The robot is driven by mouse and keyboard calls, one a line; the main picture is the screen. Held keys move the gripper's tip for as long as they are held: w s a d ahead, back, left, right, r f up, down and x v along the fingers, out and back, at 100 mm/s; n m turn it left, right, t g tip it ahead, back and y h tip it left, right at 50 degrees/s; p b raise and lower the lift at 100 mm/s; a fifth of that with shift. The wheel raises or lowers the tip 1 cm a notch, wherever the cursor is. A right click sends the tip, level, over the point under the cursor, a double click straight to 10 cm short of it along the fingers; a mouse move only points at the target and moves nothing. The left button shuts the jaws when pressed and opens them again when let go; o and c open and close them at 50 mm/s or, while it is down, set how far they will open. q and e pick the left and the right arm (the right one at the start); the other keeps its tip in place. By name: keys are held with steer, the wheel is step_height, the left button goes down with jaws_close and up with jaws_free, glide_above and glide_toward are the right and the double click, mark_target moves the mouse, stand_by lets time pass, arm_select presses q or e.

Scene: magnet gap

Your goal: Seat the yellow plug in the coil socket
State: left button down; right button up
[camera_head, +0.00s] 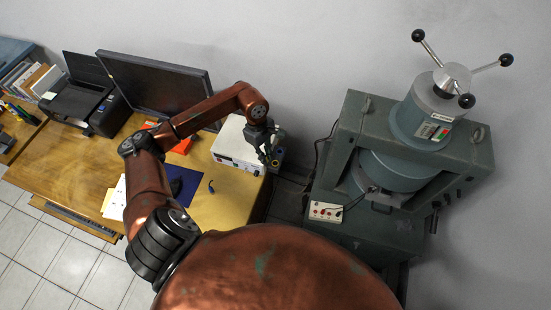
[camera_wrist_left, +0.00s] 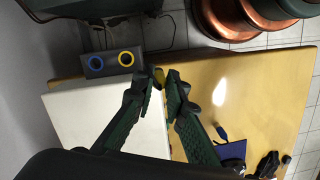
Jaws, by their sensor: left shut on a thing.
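My left gripper (camera_head: 270,151) is over the right end of the desk, beside the white box. In the left wrist view my left gripper (camera_wrist_left: 165,88) is shut on the yellow plug (camera_wrist_left: 159,76), mostly hidden between the fingertips. A dark socket box (camera_wrist_left: 111,63) has a blue-ringed socket (camera_wrist_left: 97,64) on its left and a yellow-ringed socket (camera_wrist_left: 126,59) on its right. The plug is to the right of the yellow ring in that view, apart from it. The socket box also shows beyond the gripper in the head view (camera_head: 278,158). My right gripper is not in view.
The white box (camera_head: 234,146) stands beside the socket box. A blue plug (camera_head: 211,186) lies on the desk (camera_head: 225,209). A monitor (camera_head: 152,88) and printer (camera_head: 83,104) are at the left. The large magnet (camera_head: 400,170) stands to the right, with a small white panel (camera_head: 325,211).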

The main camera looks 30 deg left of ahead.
arm_select(q)
steer(key=w+f, duration=0.6)
steer(key=shift+d+f, duration=0.1)
steer(key=shift+d, duration=0.05)
step_height(320, 180, down, 3)
steer(key=shift+w+f+p, duration=0.1)
steer(key=shift+f+p, duration=0.05)
steer(key=shift+p, duration=0.15)
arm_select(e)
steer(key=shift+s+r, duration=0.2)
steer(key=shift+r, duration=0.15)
arm_select(q)
steer(key=shift+f, duration=0.2)
steer(key=c, duration=1.9)
jaws_free()
steer(key=shift+c, duration=0.2)
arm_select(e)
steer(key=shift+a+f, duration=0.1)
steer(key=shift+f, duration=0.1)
arm_select(q)
steer(key=shift+r, duration=0.1)
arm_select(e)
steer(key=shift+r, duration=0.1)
